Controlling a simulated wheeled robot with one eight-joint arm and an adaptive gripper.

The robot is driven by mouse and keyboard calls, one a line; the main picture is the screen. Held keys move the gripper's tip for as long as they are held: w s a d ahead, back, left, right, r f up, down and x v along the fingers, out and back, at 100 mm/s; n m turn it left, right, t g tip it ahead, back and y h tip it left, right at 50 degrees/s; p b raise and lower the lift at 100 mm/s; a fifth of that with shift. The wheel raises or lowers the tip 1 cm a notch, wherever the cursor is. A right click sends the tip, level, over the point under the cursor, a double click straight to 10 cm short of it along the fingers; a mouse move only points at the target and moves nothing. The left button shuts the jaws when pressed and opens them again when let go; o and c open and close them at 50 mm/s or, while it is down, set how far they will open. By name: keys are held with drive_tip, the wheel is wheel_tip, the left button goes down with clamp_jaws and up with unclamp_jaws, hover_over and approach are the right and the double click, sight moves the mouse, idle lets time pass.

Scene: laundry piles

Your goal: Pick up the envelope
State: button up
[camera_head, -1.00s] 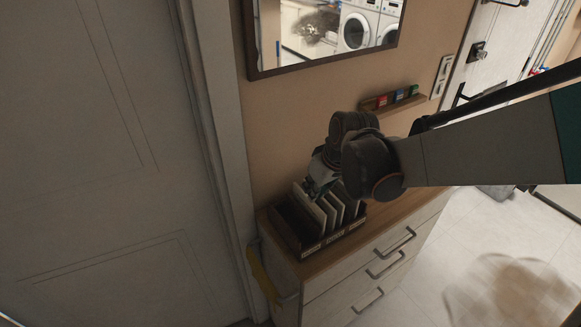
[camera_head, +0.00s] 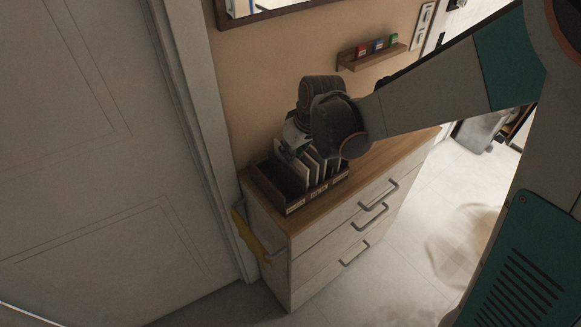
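Several pale, flat envelopes (camera_head: 293,166) stand upright side by side in a dark sorter box (camera_head: 293,206) on the wooden top of a dresser. The box has small labels on its front, and its left part looks empty. My gripper (camera_head: 291,152) points down at the upper edge of the leftmost pale envelope. My arm's wrist hides much of the gripper and the envelopes behind it. The fingertips are too small and dark to show whether they are apart or closed on the envelope.
The dresser (camera_head: 322,238) has several drawers with protruding handles. A yellow cloth (camera_head: 252,238) hangs at its left side, close to a white door (camera_head: 90,150). A small wall shelf (camera_head: 372,58) holds coloured items. Open floor (camera_head: 400,250) lies to the right.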

drive_tip(key=shift+f, duration=0.15)
clamp_jaws()
idle(0.4)
wheel_tip(320, 180, up, 20)
drive_tip(key=p, duration=0.5)
drive_tip(key=shift+r, duration=0.25)
drive_tip(key=shift+p, duration=0.35)
